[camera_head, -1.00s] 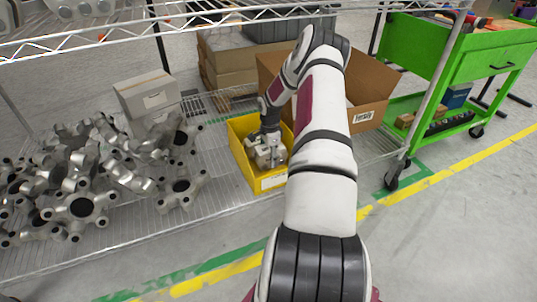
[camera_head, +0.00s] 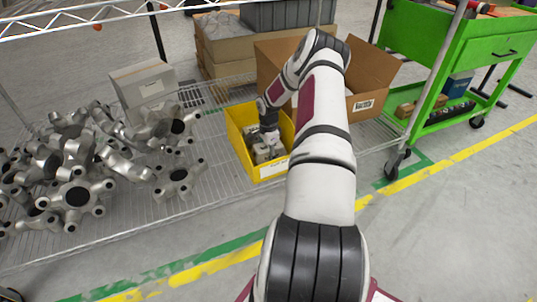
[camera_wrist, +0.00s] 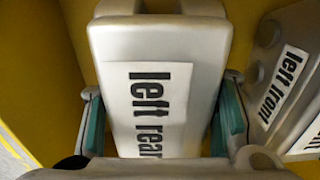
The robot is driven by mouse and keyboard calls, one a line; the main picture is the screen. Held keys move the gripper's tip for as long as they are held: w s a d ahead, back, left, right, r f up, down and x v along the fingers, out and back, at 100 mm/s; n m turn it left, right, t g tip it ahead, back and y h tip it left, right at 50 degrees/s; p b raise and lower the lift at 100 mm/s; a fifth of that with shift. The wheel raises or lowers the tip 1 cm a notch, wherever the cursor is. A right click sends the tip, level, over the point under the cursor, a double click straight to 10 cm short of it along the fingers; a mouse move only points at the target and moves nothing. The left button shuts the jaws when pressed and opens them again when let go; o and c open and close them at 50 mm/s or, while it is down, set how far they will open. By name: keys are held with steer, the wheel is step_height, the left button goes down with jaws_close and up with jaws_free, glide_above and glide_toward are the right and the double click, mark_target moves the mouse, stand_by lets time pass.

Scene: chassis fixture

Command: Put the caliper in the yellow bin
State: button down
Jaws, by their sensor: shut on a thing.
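The yellow bin (camera_head: 238,146) stands on the wire shelf in the head view; its yellow walls (camera_wrist: 30,85) surround the wrist view. My gripper (camera_head: 268,138) reaches down into it. In the wrist view its teal-padded fingers are shut on the sides of a grey caliper labelled "left rear" (camera_wrist: 160,45). A second grey caliper labelled "left front" (camera_wrist: 265,60) lies beside it, to the right. In the head view the grey parts in the bin are too small to tell apart. I cannot tell whether the held caliper touches the bin floor.
Several grey star-shaped castings (camera_head: 75,195) are heaped on the shelf at left. A grey-white box (camera_head: 143,82) stands behind them. An open cardboard box (camera_head: 362,85) is behind the bin at right. A green cart (camera_head: 455,55) stands further right. Shelf between castings and bin is bare.

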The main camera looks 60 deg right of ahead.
steer(key=c, duration=0.6)
jaws_free()
steer(key=shift+c, duration=0.2)
step_height(320, 180, up, 12)
steer(key=p, duration=0.4)
steer(key=shift+r, duration=0.2)
steer(key=shift+s, duration=0.1)
